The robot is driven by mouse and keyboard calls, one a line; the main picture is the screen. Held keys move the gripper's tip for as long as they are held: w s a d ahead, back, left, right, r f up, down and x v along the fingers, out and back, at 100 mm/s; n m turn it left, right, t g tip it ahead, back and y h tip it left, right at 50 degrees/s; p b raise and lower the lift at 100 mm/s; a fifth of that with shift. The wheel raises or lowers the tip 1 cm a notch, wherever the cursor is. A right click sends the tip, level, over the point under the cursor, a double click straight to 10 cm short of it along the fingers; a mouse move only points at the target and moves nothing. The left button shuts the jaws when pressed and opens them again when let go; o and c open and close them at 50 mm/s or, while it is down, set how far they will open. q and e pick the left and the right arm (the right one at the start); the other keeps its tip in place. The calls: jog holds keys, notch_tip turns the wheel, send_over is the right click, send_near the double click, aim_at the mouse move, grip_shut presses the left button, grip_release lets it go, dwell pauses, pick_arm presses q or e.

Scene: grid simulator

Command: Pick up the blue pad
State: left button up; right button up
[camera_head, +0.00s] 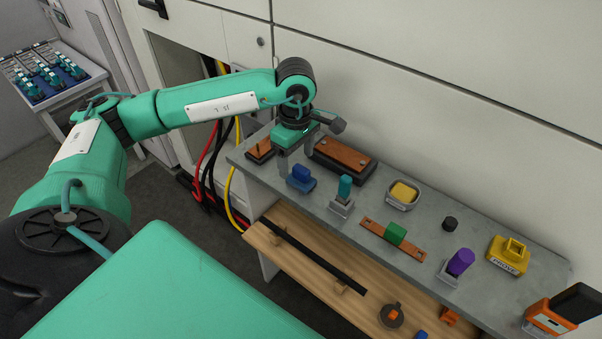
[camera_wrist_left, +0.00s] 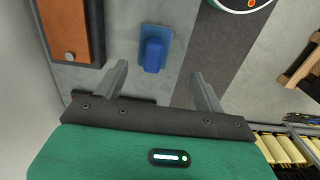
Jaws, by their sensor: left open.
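The blue pad (camera_head: 301,178) is a small blue block on a flat blue base. It sits on the grey shelf top (camera_head: 421,270), toward its left end. My left gripper (camera_head: 297,164) hangs just above and behind it in the head view. In the left wrist view the blue pad (camera_wrist_left: 153,50) lies ahead of the open left gripper (camera_wrist_left: 159,74), roughly centred between the two fingers. The fingers are apart and nothing is between them. My right gripper is not in view.
A wood-topped block (camera_head: 343,155) stands close beside the gripper. A teal peg in a holder (camera_head: 343,194) stands to the right of the pad. A yellow sponge dish (camera_head: 403,194), green block (camera_head: 396,234) and purple cylinder (camera_head: 460,262) sit farther right. A cabinet wall (camera_head: 420,105) rises behind.

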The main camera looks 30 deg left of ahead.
aim_at(301, 168)
pick_arm(q)
jog(key=shift+w+f, duration=0.2)
jog(key=shift+f, duration=0.3)
jog(key=shift+w+f, duration=0.1)
jog(key=shift+f, duration=0.1)
jog(key=shift+d+f+p, duration=0.2)
jog(key=shift+f+p, duration=0.3)
jog(key=shift+p, duration=0.35)
jog(key=f+p, duration=0.1)
jog(key=f, duration=0.2)
jog(key=shift+w+d+f+p, duration=0.1)
jog(key=shift+w+f+p, duration=0.1)
jog(key=shift+p, duration=0.15)
jog(key=shift+f, duration=0.35)
jog(key=shift+c, duration=0.2)
jog(key=c, duration=1)
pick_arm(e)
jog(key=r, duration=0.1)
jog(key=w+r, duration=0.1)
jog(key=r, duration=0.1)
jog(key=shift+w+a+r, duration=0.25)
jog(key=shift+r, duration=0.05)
